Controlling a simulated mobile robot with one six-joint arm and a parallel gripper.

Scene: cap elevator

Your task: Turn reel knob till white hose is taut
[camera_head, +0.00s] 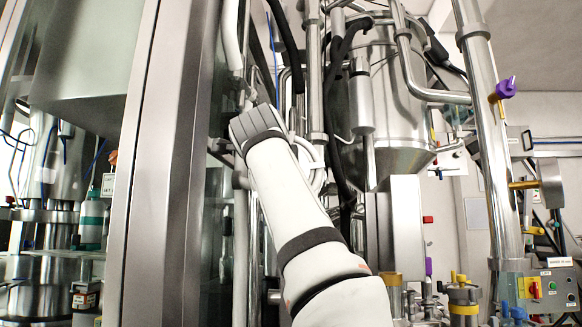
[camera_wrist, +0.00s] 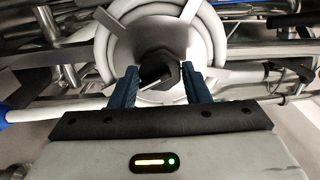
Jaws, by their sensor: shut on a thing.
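The wrist view shows the hose reel face-on, with the white hose (camera_wrist: 112,55) wound around it in a ring and grey plates (camera_wrist: 108,20) across the ring. The dark reel knob (camera_wrist: 158,66) is at its centre. My gripper (camera_wrist: 160,78) reaches in from below, its two blue fingers on either side of the knob and shut on it. In the head view, white hose loops (camera_head: 311,165) show just right of my wrist. My arm and wrist hide the knob and my fingertips there. I cannot tell how tight the hose is.
A tall steel cabinet edge (camera_head: 140,170) stands close left of my arm. Behind are a steel tank (camera_head: 395,100), black hoses (camera_head: 345,110) and a vertical steel pipe (camera_head: 490,140) with a purple-handled valve (camera_head: 505,88). A control box (camera_head: 553,288) is at lower right.

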